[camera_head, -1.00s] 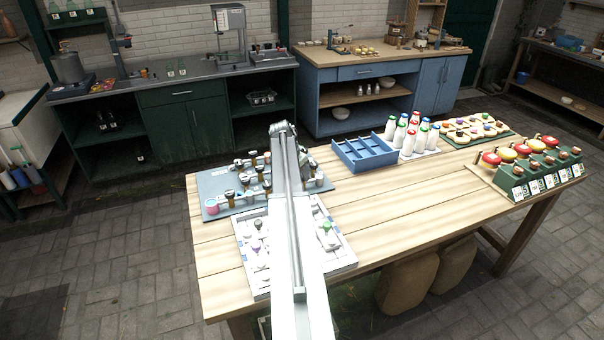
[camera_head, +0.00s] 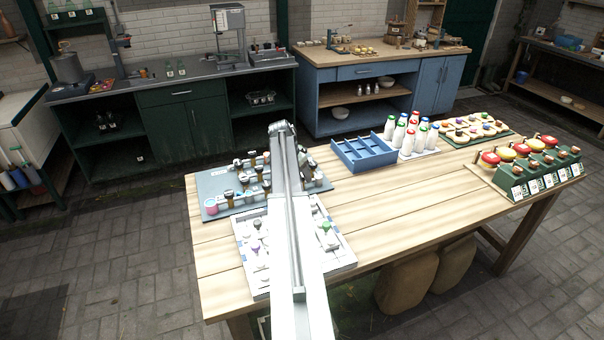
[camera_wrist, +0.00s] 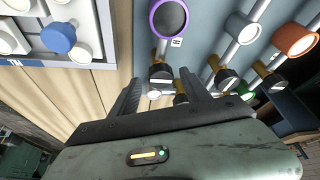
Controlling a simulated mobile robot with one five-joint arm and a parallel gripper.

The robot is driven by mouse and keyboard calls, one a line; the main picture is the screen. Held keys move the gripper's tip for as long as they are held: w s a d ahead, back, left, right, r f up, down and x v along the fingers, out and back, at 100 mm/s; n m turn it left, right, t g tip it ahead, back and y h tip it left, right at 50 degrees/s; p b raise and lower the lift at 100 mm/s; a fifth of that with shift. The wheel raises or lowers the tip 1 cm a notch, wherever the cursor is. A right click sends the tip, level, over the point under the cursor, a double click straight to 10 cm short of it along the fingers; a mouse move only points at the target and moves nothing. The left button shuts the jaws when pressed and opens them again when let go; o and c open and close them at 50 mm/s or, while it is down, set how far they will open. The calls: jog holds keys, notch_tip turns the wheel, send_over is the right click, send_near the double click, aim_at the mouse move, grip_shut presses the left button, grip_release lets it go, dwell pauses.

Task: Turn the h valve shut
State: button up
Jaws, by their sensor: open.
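The blue-grey valve panel (camera_head: 212,182) lies at the left end of the table, with several pipes, brass stems and dark-capped valves. In the wrist view, a valve with a dark knob and brass stem (camera_wrist: 161,72) stands between the fingertips of my open gripper (camera_wrist: 160,80). A small white label (camera_wrist: 176,42) beside it carries one dark letter, too small to read surely. A purple-rimmed round end (camera_wrist: 168,18) lies just above it. Whether the fingers touch the valve cannot be told. In the head view, my arm hides part of the panel.
More brass-stemmed valves (camera_wrist: 222,75) stand close right of my gripper. A white tray with capped pieces (camera_head: 250,279) lies in front of the panel. A blue divided crate (camera_head: 364,154) and capped bottles (camera_head: 411,137) stand behind. The table's middle (camera_head: 420,205) is clear.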

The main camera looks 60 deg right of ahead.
jog(key=p+v, duration=0.7)
jog(key=shift+r, duration=0.3)
jog(key=shift+a, duration=0.15)
